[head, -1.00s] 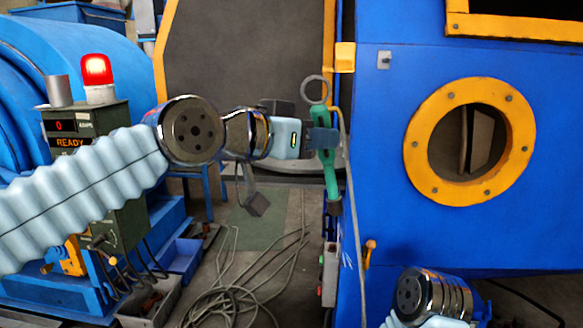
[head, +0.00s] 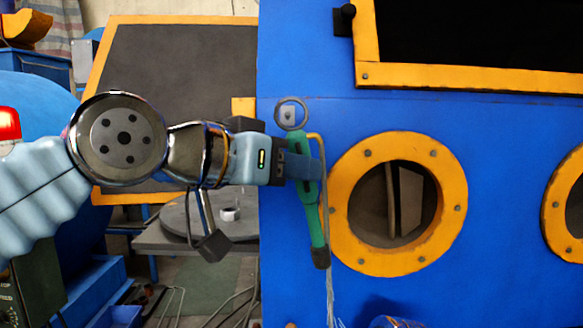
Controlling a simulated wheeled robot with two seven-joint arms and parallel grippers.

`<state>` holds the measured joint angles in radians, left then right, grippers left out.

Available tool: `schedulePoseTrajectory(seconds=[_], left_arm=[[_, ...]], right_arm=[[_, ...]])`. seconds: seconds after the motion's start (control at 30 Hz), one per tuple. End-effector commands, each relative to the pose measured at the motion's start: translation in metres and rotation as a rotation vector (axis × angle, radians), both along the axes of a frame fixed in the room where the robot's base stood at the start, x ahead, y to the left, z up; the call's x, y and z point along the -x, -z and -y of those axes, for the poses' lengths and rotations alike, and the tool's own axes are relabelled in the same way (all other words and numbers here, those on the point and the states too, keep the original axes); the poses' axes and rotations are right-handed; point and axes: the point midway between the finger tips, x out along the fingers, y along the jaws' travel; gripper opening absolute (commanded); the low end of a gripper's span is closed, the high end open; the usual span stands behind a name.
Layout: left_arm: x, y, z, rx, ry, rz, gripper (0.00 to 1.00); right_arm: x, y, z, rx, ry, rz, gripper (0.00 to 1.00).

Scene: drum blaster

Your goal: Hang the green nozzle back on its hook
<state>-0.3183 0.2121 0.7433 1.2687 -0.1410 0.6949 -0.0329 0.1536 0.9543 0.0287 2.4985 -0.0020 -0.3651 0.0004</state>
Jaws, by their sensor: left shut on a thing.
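The green nozzle (head: 308,188) hangs upright in my left gripper (head: 303,168), with a grey ring at its top and a dark tip at its bottom. My left gripper is shut on its green body, in front of the blue cabinet. A small grey hook plate (head: 288,113) on the cabinet shows through the ring. I cannot tell whether the ring touches the hook or is still in front of it. My right gripper is out of view; only a bit of my right arm shows at the bottom edge.
The blue cabinet (head: 480,120) fills the right side, with a round yellow-rimmed port (head: 345,205) close to the right of the nozzle. A pale hose (head: 328,295) trails down from the nozzle. A grey round table (head: 165,238) stands behind my left arm.

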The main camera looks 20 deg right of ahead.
Motion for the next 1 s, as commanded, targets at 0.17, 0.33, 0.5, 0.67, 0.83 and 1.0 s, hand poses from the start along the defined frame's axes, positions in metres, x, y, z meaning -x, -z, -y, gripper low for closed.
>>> schedulePoseTrajectory(seconds=[0.17,0.33,0.5,0.67,0.83,1.0], left_arm=[[-0.013,0.000,0.003,0.000,0.000,-0.001,0.00],[-0.024,0.001,0.007,0.000,0.000,-0.001,0.00],[-0.035,0.002,0.010,0.000,0.000,-0.001,0.00],[-0.046,0.003,0.013,0.000,0.000,-0.001,0.00],[-0.057,0.005,0.017,0.000,0.000,-0.001,0.00],[-0.067,0.008,0.019,0.000,0.000,-0.001,0.00]], right_arm=[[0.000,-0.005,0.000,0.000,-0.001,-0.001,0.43],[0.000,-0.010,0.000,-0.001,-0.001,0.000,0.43],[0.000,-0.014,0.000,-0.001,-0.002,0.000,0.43],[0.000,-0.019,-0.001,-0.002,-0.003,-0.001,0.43],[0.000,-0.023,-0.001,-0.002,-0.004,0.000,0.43],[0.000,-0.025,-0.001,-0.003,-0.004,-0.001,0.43]])
